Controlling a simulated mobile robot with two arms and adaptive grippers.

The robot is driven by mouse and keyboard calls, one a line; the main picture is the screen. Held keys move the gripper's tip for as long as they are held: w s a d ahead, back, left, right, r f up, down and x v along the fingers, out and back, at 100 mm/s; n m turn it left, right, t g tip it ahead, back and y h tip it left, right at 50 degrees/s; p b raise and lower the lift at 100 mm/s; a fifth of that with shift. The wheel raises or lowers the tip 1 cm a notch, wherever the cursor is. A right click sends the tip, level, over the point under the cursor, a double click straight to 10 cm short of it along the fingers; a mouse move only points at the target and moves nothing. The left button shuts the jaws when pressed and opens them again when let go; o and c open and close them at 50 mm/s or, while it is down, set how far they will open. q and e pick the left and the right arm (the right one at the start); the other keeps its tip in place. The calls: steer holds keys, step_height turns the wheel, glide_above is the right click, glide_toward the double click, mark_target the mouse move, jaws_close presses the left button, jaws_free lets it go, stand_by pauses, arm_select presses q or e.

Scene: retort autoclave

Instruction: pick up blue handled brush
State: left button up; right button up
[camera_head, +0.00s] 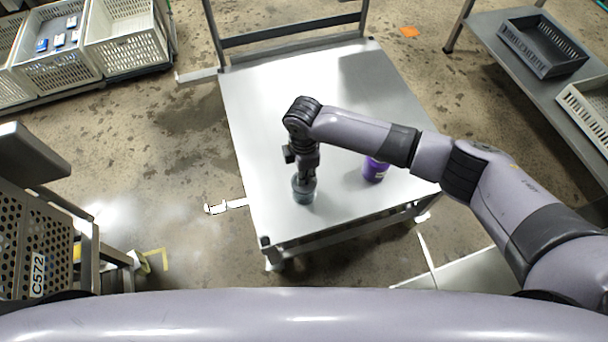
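I cannot make out a blue handled brush for certain in the head view. My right gripper (304,178) points down over the front left part of a steel cart top (270,120). Directly at its fingertips is a dark grey-teal round object (304,193), mostly hidden by the gripper. I cannot tell whether the fingers grip it. A purple can or jar (374,170) stands on the cart to the right, partly behind my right forearm. My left gripper is not in view.
Pale crates (125,45) stand at the upper left; one holds small blue and white items (59,40). A side table (490,30) at the upper right bears a dark crate (543,50) and a pale crate (590,105). A perforated rack (30,240) labelled C572 is at the lower left.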

jaws_close()
